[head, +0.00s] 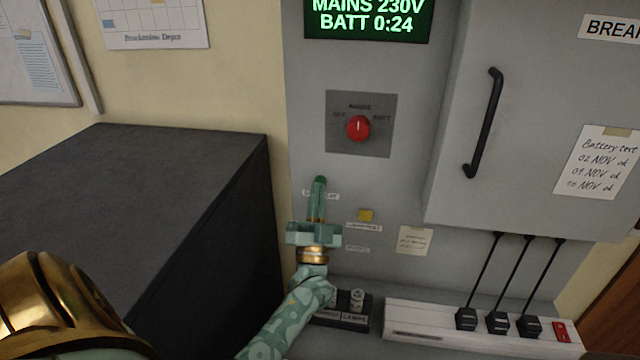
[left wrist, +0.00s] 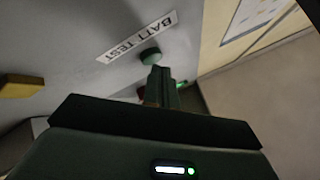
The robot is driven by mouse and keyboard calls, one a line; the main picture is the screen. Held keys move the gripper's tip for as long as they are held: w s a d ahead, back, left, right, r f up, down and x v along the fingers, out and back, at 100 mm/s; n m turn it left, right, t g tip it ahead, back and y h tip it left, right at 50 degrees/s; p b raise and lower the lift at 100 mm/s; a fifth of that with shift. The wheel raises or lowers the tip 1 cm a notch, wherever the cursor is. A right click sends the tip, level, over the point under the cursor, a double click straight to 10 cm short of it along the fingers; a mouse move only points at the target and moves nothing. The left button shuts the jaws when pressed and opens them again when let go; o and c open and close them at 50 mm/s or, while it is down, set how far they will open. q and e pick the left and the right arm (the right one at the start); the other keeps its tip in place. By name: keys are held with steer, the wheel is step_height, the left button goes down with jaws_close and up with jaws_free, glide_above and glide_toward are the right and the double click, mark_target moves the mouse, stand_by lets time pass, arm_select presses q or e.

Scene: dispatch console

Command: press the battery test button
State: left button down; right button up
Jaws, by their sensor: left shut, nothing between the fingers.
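The battery test button (left wrist: 150,56) is a round green button beside the "BATT TEST" label (left wrist: 137,36) on the grey panel. In the head view the label (head: 331,196) is partly covered by my fingers, and the button is hard to tell from the dark green at their tips. My left gripper (head: 318,190) is shut with nothing in it and points up at the panel. In the left wrist view its fingertips (left wrist: 159,70) are right at the button's edge. I cannot tell whether they touch it. My right gripper is not in view.
A red rotary knob (head: 358,128) sits above on the panel, under a green-lit display (head: 368,20). A yellow button (head: 365,215) is to the right. A cabinet door with a black handle (head: 484,122) stands out at right. A dark box (head: 130,200) fills the left.

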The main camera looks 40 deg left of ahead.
arm_select(q)
steer(key=shift+w+a, duration=0.2)
steer(key=shift+w, duration=0.1)
stand_by(0.7)
stand_by(0.3)
steer(key=shift+s+d, duration=0.35)
steer(key=shift+s, duration=0.35)
steer(key=shift+p, duration=0.3)
steer(key=shift+s+d+p, duration=0.3)
steer(key=shift+s+d, duration=0.1)
steer(key=shift+s, duration=0.35)
steer(key=shift+s+d+p, duration=0.3)
steer(key=shift+s+d, duration=0.15)
steer(key=shift+s, duration=0.25)
steer(key=shift+s+d+p, duration=0.3)
steer(key=shift+s+d, duration=0.1)
steer(key=shift+s, duration=0.35)
stand_by(3.5)
